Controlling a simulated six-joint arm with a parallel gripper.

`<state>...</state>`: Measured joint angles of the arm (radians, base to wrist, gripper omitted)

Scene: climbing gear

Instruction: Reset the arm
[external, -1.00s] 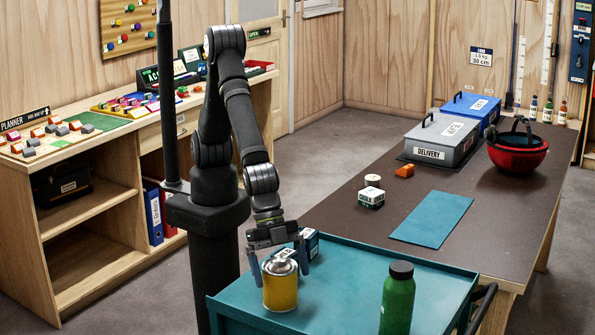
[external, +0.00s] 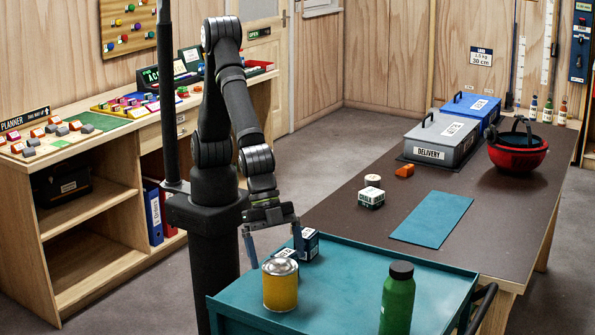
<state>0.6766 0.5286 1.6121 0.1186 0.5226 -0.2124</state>
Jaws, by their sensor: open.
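My gripper (external: 274,256) is open and empty. It hangs fingers down above the left back part of the teal cart top (external: 340,265). A yellow can with a grey lid (external: 280,290) stands on the cart, in front of the gripper and apart from it. A dark blue box with a white label (external: 308,243) stands just right of the fingers; whether a finger touches it I cannot tell. A second white-topped item (external: 286,254) shows partly between the fingers and behind the can.
A green bottle (external: 398,300) stands at the cart's front right. The brown table (external: 345,215) behind holds a teal mat (external: 431,219), small boxes (external: 371,197), a grey delivery box (external: 440,142), a blue box (external: 470,108) and a red helmet (external: 517,155). A wooden shelf desk (external: 95,205) stands left.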

